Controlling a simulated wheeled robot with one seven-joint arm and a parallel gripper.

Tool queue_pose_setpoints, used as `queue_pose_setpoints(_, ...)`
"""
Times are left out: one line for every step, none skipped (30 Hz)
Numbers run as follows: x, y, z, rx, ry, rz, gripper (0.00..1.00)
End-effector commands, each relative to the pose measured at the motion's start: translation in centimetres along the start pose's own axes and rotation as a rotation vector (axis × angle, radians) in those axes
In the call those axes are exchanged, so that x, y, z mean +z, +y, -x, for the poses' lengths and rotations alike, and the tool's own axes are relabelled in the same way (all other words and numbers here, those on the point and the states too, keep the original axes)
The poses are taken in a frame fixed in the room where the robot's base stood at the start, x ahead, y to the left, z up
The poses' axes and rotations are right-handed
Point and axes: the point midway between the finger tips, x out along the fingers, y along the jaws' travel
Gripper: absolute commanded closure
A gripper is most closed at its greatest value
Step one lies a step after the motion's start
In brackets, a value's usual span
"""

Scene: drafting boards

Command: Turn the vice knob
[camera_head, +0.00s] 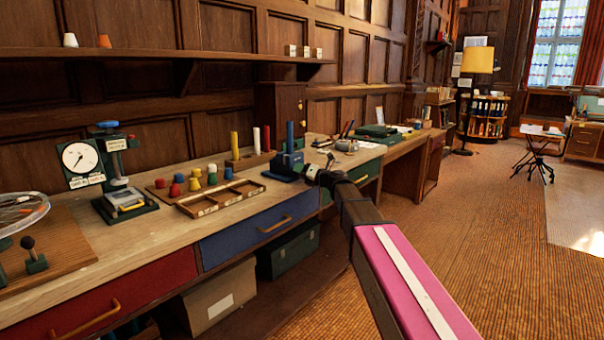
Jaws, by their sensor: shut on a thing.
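A small dark blue vice (285,163) stands on the wooden bench top near its front edge, at the middle of the camera_head view. My gripper (311,173) reaches in from the right, at the vice's right side. Its fingers are small and dark here and look shut on the vice knob. The knob itself is hidden by the gripper, so its angle cannot be told.
A wooden tray (222,198), coloured pegs (195,180) and a dial gauge stand (122,190) lie left of the vice. Upright coloured rods (256,140) stand behind it. Drawers with handles, such as the blue drawer (240,243), line the bench front. Carpeted floor at right is open.

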Motion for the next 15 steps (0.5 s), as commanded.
queue_pose_setpoints(-0.20,-0.05,0.15,-0.002,0.003,-0.041,0.74)
queue_pose_setpoints(-0.20,-0.04,0.15,-0.002,0.003,-0.068,0.74)
queue_pose_setpoints(-0.20,-0.03,0.15,-0.002,0.003,-0.103,0.74)
queue_pose_setpoints(-0.21,-0.03,0.15,-0.002,0.003,-0.129,0.74)
queue_pose_setpoints(-0.21,-0.03,0.15,-0.002,0.003,-0.154,0.74)
queue_pose_setpoints(-0.21,-0.02,0.15,-0.002,0.003,-0.187,0.74)
queue_pose_setpoints(-0.21,-0.01,0.15,-0.002,0.003,-0.210,0.74)
queue_pose_setpoints(-0.21,-0.01,0.15,-0.002,0.003,-0.233,0.74)
queue_pose_setpoints(-0.21,-0.01,0.15,-0.002,0.003,-0.262,0.74)
queue_pose_setpoints(-0.21,0.00,0.15,-0.002,0.003,-0.283,0.74)
queue_pose_setpoints(-0.21,0.00,0.15,-0.003,0.003,-0.302,0.74)
queue_pose_setpoints(-0.21,0.01,0.15,-0.003,0.003,-0.326,0.74)
queue_pose_setpoints(-0.22,0.01,0.16,-0.003,0.004,-0.344,0.74)
queue_pose_setpoints(-0.21,0.01,0.16,-0.003,0.004,-0.359,0.74)
queue_pose_setpoints(-0.21,0.02,0.16,-0.003,0.004,-0.379,0.74)
